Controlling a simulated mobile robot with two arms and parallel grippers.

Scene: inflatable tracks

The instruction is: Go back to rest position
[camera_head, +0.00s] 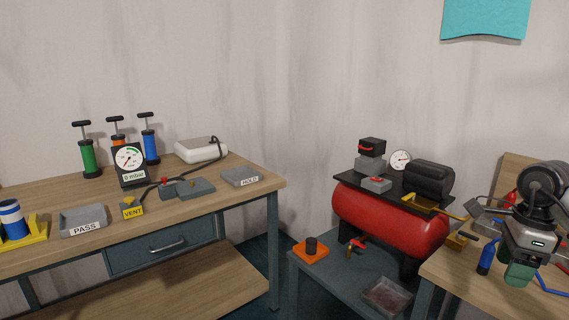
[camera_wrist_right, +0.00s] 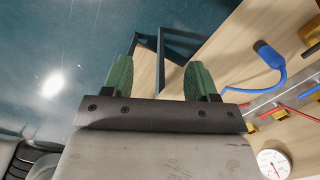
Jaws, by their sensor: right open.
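My right gripper (camera_head: 519,273) is at the right edge of the head view, over the right-hand workbench (camera_head: 455,268), with its green fingers pointing down. In the right wrist view the same gripper (camera_wrist_right: 160,77) has its two green fingers spread apart with nothing between them. The view between the fingers falls on the bench's edge and dark frame. My left gripper is in neither view.
A wooden bench (camera_head: 240,200) at left holds pumps, a gauge and trays. A blue hose (camera_wrist_right: 270,58) lies near the fingers.

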